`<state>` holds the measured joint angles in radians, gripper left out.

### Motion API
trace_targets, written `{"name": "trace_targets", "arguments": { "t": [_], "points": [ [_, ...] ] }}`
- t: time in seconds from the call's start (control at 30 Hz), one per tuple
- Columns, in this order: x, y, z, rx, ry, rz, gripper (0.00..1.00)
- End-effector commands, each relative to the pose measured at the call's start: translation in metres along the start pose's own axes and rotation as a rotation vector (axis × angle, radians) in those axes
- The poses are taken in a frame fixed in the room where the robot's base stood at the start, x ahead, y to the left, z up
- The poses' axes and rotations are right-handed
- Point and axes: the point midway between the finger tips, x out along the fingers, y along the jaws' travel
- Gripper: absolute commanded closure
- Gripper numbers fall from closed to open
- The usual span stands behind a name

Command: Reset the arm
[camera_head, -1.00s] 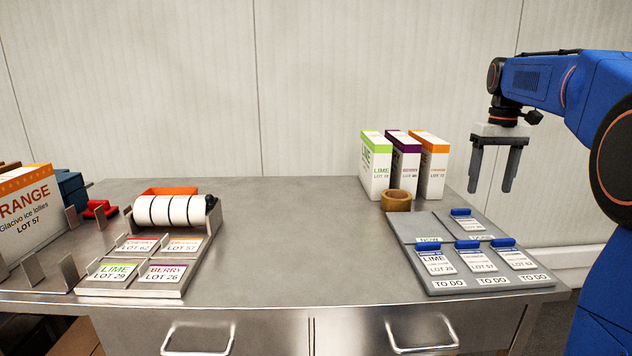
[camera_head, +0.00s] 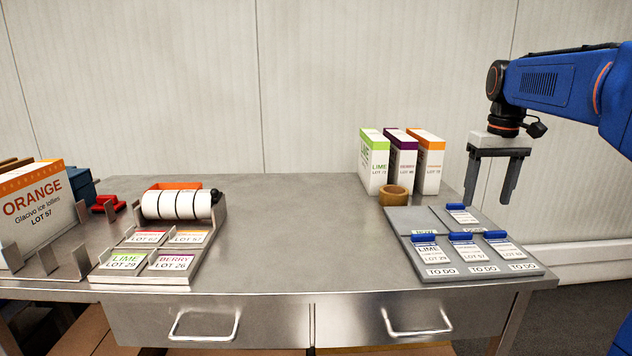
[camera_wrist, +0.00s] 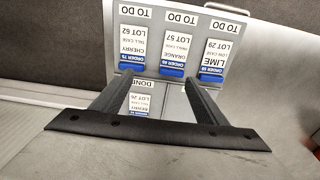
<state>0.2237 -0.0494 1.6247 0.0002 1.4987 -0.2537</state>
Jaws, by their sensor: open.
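My gripper (camera_head: 490,180) is open and empty, its two fingers pointing down above the right end of the table, to the right of the boxes. In the wrist view my gripper (camera_wrist: 150,95) shows spread fingers with nothing between them, over the order board. The order board (camera_head: 398,222) lies flat at the table's right end. Three cards with blue clips lie along its front, above the TO DO labels. One more card (camera_head: 462,214) lies in the row behind. In the wrist view, that card (camera_wrist: 139,98) lies by a DONE label.
Lime, berry and orange boxes (camera_head: 430,165) stand at the back right, with a tape roll (camera_head: 395,197) before them. A label dispenser (camera_head: 178,205) and label tray (camera_head: 135,275) sit at left. A large orange box (camera_head: 35,205) stands far left. The table's middle (camera_head: 300,220) is clear.

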Motion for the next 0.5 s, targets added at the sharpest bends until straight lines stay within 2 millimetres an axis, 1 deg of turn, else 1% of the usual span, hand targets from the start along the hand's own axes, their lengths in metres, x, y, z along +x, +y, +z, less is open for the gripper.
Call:
{"name": "trace_targets", "arguments": {
  "t": [0.03, 0.13, 0.27, 0.5],
  "points": [
    [0.001, -0.007, 0.010, -0.001, 0.009, 0.002, 0.33],
    [0.005, -0.021, 0.032, 0.000, 0.035, 0.007, 0.33],
    [0.016, -0.040, 0.066, 0.002, 0.073, 0.012, 0.33],
    [0.045, -0.071, 0.129, 0.010, 0.145, 0.017, 0.33]
  ]
}}
